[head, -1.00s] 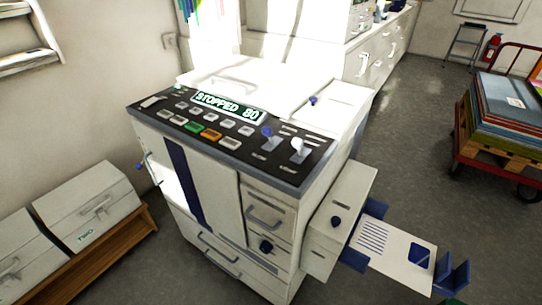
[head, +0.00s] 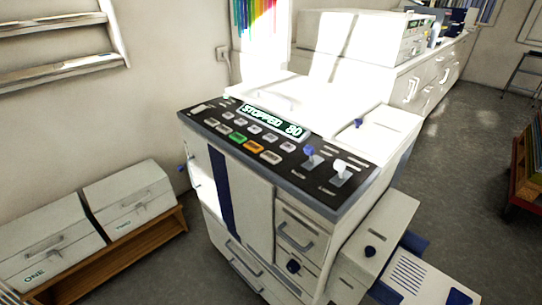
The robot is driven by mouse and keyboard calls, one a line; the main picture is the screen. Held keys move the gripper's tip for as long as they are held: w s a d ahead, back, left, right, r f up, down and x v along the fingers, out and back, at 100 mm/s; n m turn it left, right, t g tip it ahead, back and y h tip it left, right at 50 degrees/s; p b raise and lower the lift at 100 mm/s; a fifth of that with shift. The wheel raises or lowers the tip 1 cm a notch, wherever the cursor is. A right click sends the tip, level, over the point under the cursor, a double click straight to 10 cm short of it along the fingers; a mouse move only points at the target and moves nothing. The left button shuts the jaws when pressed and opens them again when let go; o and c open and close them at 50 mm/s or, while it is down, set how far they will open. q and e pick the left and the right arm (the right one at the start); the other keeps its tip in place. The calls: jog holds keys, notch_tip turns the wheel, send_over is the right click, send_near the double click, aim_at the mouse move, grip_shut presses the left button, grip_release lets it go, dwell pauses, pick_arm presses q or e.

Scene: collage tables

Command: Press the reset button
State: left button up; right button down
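A large white and blue copier-like machine (head: 256,205) stands in the middle of the head view. Its dark control panel (head: 225,112) slopes on top, with a lit display (head: 272,120) reading "STOPPED 80". Below the display are several pale buttons, a green button (head: 238,138), an orange button (head: 253,146) and two levers, one blue (head: 308,151) and one white (head: 341,167). The button labels are too small to read, so I cannot tell which is the reset button. Neither of my grippers is in view.
Two white boxes marked ONE (head: 50,243) and TWO (head: 130,200) sit on a low wooden stand (head: 120,250) at left. A paper tray (head: 425,280) juts out at the machine's lower right. Open grey floor (head: 465,170) lies to the right.

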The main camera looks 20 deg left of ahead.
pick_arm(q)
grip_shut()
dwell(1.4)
